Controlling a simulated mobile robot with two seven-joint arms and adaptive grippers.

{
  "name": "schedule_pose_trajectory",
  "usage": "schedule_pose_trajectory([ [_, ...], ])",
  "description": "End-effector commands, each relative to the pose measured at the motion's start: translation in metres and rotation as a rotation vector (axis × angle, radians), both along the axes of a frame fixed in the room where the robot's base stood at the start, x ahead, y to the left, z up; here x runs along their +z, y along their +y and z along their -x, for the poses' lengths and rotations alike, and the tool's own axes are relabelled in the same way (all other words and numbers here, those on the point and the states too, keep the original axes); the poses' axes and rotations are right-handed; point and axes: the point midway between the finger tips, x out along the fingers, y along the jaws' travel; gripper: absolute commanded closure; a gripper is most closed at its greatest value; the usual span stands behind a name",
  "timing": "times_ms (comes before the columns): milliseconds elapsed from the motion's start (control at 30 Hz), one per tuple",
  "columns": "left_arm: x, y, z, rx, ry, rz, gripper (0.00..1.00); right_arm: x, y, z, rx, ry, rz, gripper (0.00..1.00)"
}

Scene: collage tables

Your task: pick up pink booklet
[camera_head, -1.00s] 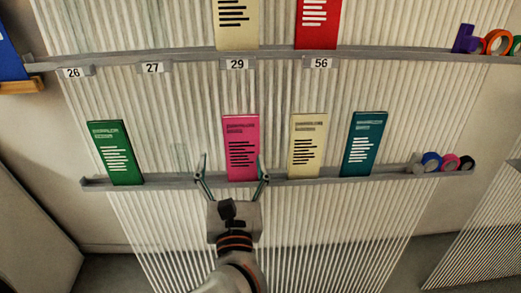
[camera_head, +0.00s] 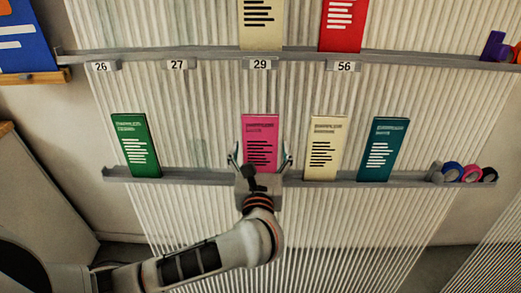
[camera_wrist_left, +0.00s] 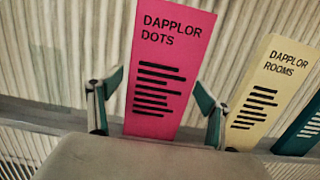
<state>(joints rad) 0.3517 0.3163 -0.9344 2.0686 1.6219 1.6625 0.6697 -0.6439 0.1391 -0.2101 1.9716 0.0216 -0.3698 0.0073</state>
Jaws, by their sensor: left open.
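The pink booklet (camera_head: 260,140) stands upright on the lower shelf ledge (camera_head: 205,176), leaning on the ribbed wall. In the left wrist view the pink booklet (camera_wrist_left: 165,70) reads "DAPPLOR DOTS". My left gripper (camera_head: 260,158) is open, with one finger on each side of the booklet's lower part. In the left wrist view the fingers of the left gripper (camera_wrist_left: 157,105) flank the booklet, and a gap shows at the right finger. The booklet's bottom edge is hidden behind the gripper body. My right gripper is not in view.
A cream booklet (camera_head: 325,148) stands close to the right of the pink one, with a teal booklet (camera_head: 382,150) beyond it. A green booklet (camera_head: 137,146) stands at the left. Tape rolls (camera_head: 462,172) lie at the ledge's right end. An upper ledge (camera_head: 210,56) holds more booklets.

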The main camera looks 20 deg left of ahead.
Motion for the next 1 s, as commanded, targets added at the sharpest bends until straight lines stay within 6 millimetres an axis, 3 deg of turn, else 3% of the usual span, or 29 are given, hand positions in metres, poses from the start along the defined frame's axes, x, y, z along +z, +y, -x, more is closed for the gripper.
schedule_pose_trajectory([
  [167, 0.000, 0.000, 0.000, 0.000, 0.000, 0.000, 0.24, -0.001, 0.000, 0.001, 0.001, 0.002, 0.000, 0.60],
  [333, 0.000, 0.000, 0.000, 0.000, 0.000, -0.001, 0.66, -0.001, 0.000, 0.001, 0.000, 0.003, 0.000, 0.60],
  [767, 0.004, -0.001, 0.003, 0.000, 0.000, 0.001, 0.66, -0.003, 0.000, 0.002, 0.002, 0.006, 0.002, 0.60],
  [1000, 0.034, -0.002, 0.005, 0.000, -0.005, 0.005, 0.66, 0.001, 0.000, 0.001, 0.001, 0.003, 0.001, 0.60],
])
